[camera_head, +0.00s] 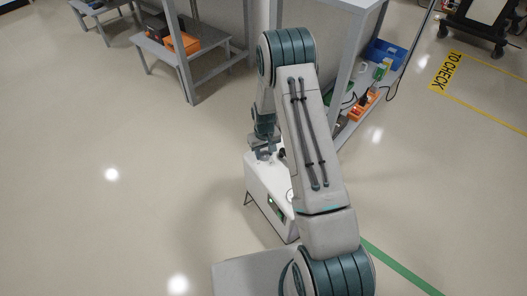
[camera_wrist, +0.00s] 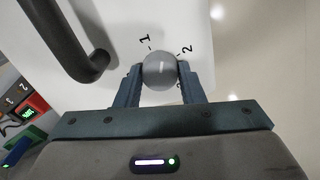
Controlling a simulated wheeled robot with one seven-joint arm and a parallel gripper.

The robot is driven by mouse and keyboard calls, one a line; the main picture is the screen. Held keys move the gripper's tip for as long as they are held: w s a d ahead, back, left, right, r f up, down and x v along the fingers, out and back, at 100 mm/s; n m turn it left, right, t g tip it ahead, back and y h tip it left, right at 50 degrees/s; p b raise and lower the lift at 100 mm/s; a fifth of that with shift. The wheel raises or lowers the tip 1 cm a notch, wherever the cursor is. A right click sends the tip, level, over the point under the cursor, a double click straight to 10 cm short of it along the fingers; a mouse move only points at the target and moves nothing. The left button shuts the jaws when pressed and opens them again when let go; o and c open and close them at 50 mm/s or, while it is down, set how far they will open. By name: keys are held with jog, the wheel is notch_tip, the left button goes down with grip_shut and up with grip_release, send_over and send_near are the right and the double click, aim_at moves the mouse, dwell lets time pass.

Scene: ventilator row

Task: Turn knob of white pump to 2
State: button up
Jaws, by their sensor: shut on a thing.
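The white pump (camera_head: 266,186) stands below my arm in the head view, partly hidden by the arm. Its white top (camera_wrist: 190,25) fills the upper part of the wrist view. A round grey knob (camera_wrist: 159,69) sits on it, with printed marks 1 at its upper left and 2 at its upper right. A light line on the knob points up, between the two marks. My gripper (camera_wrist: 159,79) is shut on the knob, one finger on each side. In the head view my gripper (camera_head: 264,152) is small at the pump's top.
A dark curved handle (camera_wrist: 75,45) rises left of the knob in the wrist view. A grey shelf frame (camera_head: 347,75) with a blue bin (camera_head: 385,53) and orange items stands behind the arm. A low table (camera_head: 180,45) is at upper left. Floor at left is clear.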

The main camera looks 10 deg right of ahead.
aim_at(265, 154)
jog(key=m, duration=0.4)
jog(key=shift+s+d+m+p, duration=0.1)
jog(key=shift+s+m+p, duration=0.15)
jog(key=shift+m+p, duration=0.55)
jog(key=shift+m, duration=1.8)
jog(key=shift+f, duration=0.1)
jog(key=o, duration=1)
jog(key=shift+w, duration=0.1)
jog(key=shift+r, duration=0.35)
notch_tip(265, 154, up, 13)
jog(key=p, duration=0.4)
jog(key=shift+r, duration=0.15)
